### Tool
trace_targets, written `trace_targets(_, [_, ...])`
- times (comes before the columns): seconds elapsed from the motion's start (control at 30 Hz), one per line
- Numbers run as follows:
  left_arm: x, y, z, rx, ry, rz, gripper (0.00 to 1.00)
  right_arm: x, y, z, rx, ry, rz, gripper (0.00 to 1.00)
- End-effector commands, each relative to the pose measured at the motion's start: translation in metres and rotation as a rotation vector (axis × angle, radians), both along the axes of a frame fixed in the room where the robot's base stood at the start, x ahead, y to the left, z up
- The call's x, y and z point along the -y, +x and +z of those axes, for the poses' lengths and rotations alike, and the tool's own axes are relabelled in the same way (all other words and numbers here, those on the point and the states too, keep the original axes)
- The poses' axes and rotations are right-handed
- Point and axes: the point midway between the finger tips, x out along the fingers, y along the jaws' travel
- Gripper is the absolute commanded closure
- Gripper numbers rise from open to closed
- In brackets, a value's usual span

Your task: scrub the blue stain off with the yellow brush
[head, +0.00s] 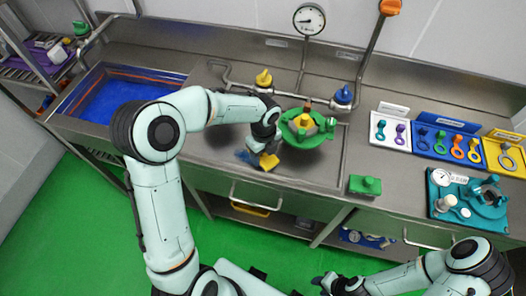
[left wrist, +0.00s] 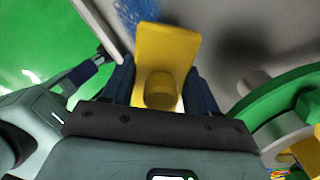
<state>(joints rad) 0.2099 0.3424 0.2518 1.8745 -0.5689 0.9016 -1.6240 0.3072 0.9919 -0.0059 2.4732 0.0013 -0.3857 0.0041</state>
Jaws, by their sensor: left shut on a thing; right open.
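The yellow brush (left wrist: 165,55) is held between the fingers of my left gripper (left wrist: 155,95), which is shut on it. In the head view the brush (head: 269,162) shows just below my left gripper (head: 262,148), low over the steel counter. The blue stain (head: 243,156) is a patch on the counter just left of the brush. In the left wrist view the stain (left wrist: 140,14) lies just beyond the brush's far end, partly hidden by it. Whether the brush touches the counter is unclear. My right gripper (head: 322,281) is open and empty at the bottom, away from the counter.
A green round part (head: 318,138) with yellow and grey pieces stands right beside my left gripper. A green block (head: 365,185) lies to its right. Pipes with yellow (head: 264,77) and blue (head: 343,95) knobs run behind. A blue basin (head: 115,97) is at left.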

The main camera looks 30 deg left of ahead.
Motion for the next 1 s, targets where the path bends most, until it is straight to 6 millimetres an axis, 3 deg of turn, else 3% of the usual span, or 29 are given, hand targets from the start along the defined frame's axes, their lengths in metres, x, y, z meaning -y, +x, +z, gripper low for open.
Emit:
trace_targets(0.5, [-0.001, 0.004, 0.056, 0.009, 0.001, 0.001, 0.65, 0.0, 0.041, 0.039, 0.046, 0.0, 0.0, 0.57])
trace_targets(1.0, [-0.001, 0.002, 0.063, 0.007, 0.001, 0.001, 0.65, 0.0, 0.043, 0.04, 0.049, 0.0, 0.0, 0.57])
